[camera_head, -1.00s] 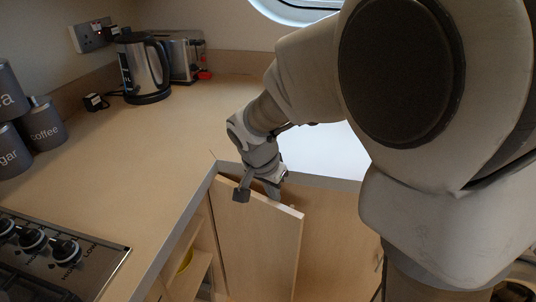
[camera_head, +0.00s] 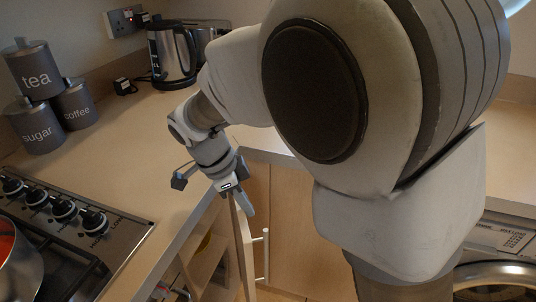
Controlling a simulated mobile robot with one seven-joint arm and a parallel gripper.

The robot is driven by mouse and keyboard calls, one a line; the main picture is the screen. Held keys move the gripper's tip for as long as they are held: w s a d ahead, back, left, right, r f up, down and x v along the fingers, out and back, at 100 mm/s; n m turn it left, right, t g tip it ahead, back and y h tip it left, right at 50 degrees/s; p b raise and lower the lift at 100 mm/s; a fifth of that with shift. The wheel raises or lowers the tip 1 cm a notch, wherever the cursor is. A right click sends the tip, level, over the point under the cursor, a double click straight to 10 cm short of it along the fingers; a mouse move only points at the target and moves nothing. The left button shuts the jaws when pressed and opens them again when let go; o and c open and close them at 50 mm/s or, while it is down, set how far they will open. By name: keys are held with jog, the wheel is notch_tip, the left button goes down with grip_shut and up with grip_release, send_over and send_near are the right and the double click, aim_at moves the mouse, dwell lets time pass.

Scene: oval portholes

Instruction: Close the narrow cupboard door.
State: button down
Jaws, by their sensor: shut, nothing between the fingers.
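The narrow cupboard door (camera_head: 242,262) is pale wood and stands open under the counter corner, seen nearly edge-on. Its white bar handle (camera_head: 266,256) is on its right side. The open cupboard (camera_head: 207,265) with its shelf shows to the left of the door. My gripper (camera_head: 247,207) is shut and empty, pointing down at the door's top edge by the counter corner. I cannot tell whether its fingers touch the door.
The worktop (camera_head: 130,150) holds a kettle (camera_head: 172,55), a toaster and grey canisters (camera_head: 38,125). A hob (camera_head: 70,225) with a pot (camera_head: 18,265) is at the left. A closed wooden panel (camera_head: 290,225) and a washing machine (camera_head: 500,270) are on the right. My arm hides much of the right.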

jog(key=a+m+p, duration=0.1)
jog(key=a+m, duration=0.1)
jog(key=a, duration=0.4)
jog(key=shift+s+g+p, duration=0.35)
jog(key=shift+g+p, duration=0.05)
jog(key=shift+a, duration=0.1)
jog(key=shift+r, duration=0.1)
